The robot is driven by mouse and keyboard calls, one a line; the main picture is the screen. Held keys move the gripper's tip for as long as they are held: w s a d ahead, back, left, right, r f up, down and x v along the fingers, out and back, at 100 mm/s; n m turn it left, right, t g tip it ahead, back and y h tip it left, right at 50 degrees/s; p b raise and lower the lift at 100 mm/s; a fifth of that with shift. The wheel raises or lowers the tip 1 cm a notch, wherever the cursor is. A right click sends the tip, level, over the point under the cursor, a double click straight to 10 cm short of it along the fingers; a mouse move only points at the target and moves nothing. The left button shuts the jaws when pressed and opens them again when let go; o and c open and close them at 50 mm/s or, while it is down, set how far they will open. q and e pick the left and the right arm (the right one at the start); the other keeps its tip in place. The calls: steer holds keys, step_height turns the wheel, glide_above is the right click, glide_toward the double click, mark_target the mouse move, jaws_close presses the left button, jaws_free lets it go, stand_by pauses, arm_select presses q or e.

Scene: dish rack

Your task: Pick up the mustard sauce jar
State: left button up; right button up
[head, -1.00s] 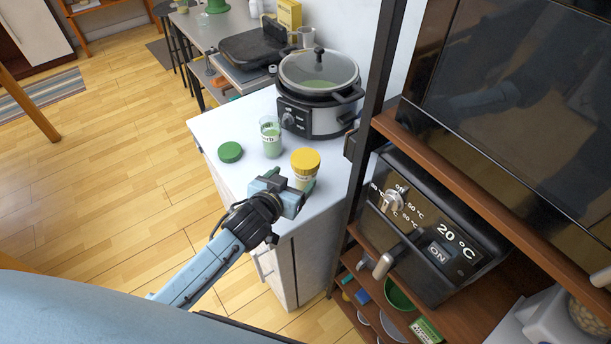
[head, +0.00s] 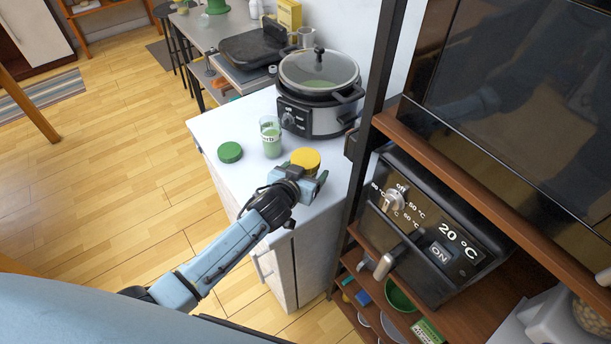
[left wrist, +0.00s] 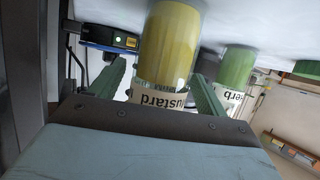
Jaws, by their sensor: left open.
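The mustard sauce jar (head: 306,159) has a yellow lid and stands on the white counter; my left gripper hides most of its body in the head view. In the left wrist view the mustard jar (left wrist: 168,50) appears upside down, with its label partly cut off. My left gripper (head: 307,180) is open at the near side of the jar. In the left wrist view its green fingers (left wrist: 162,92) stand on either side of the jar, with a gap visible on the left; contact on the right cannot be told. My right gripper is not in view.
A green herb jar (head: 271,138) stands left of the mustard jar and also shows in the left wrist view (left wrist: 236,70). A green lid (head: 230,152) lies on the counter (head: 225,123). A slow cooker (head: 318,95) stands behind. A shelf post (head: 360,140) rises close on the right.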

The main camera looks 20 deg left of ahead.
arm_select(q)
steer(key=c, duration=1.3)
